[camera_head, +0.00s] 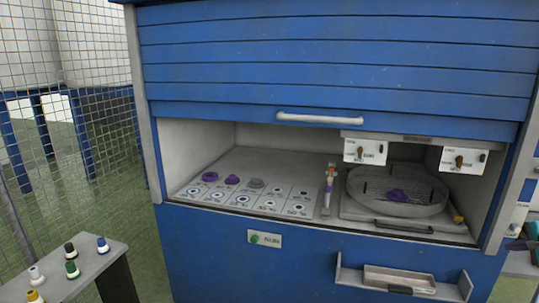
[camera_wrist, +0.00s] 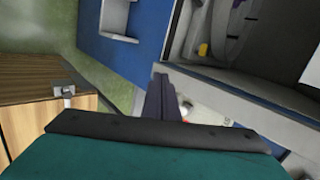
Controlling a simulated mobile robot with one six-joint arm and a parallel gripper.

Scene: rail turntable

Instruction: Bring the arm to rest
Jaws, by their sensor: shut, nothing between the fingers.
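My gripper (camera_wrist: 162,97) shows in the wrist view, its dark fingers together and nothing between them. It points past the blue front of the cabinet, with a grey ledge beside the fingers. I cannot tell whether it touches anything. In the head view only a teal and dark part of my arm shows at the right edge; the fingers are not seen there.
A blue cabinet (camera_head: 330,70) has its shutter partly raised over a bay with a round turntable (camera_head: 408,212) and labelled pads. A side table (camera_head: 88,274) with coloured pegs stands left. A wooden cabinet (camera_wrist: 40,75) shows in the wrist view.

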